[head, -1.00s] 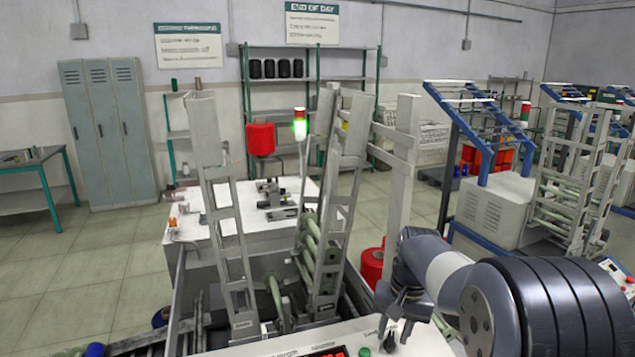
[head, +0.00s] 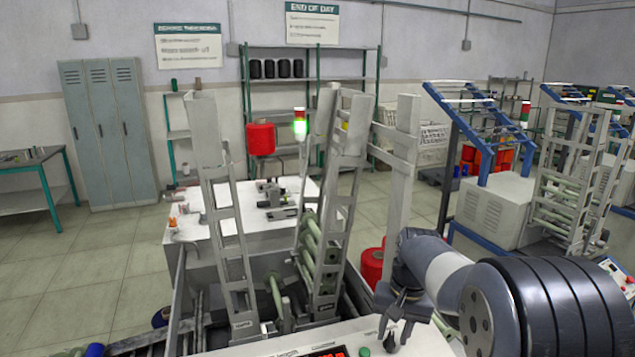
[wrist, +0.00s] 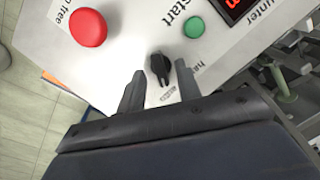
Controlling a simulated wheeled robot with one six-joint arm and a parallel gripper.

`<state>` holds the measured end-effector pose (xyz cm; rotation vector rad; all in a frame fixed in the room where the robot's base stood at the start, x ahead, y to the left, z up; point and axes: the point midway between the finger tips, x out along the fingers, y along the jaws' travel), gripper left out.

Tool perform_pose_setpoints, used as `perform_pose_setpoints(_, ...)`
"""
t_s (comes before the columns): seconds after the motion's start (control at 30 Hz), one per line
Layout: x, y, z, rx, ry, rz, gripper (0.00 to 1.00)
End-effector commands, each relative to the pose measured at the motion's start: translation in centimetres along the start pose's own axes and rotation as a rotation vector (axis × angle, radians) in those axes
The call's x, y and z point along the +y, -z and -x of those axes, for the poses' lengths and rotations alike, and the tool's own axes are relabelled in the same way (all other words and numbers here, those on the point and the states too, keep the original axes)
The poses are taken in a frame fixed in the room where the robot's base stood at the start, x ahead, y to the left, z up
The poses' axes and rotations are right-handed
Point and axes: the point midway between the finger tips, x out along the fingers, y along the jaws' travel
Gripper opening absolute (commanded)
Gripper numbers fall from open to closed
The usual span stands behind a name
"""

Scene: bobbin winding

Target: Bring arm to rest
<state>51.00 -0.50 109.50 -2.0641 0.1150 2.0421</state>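My gripper (head: 398,318) is low in the front of the head view, over the white control panel (head: 300,343) of the winding machine. In the wrist view its two dark fingers (wrist: 160,95) stand apart with a black knob (wrist: 160,68) showing between and beyond them. The knob also shows in the head view (head: 390,343), just below the fingertips. I cannot tell whether the fingers touch the panel. My gripper holds nothing that I can see.
The panel carries a red button (wrist: 88,27), a green button (wrist: 194,27) and a red-lit counter (wrist: 238,8). The machine's tall grey frames (head: 230,240) rise left of my arm. A red drum (head: 371,266) stands behind my gripper. Tiled floor (head: 100,260) is open at the left.

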Motion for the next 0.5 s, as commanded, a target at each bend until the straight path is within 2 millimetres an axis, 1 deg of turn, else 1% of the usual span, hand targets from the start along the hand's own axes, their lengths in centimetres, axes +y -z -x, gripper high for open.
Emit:
perform_pose_setpoints(0.03, -0.01, -0.14, -1.08, -0.006, -0.001, 0.000, 0.33)
perform_pose_setpoints(0.5, -0.20, -0.05, -1.01, 0.002, -0.091, 0.471, 0.33)
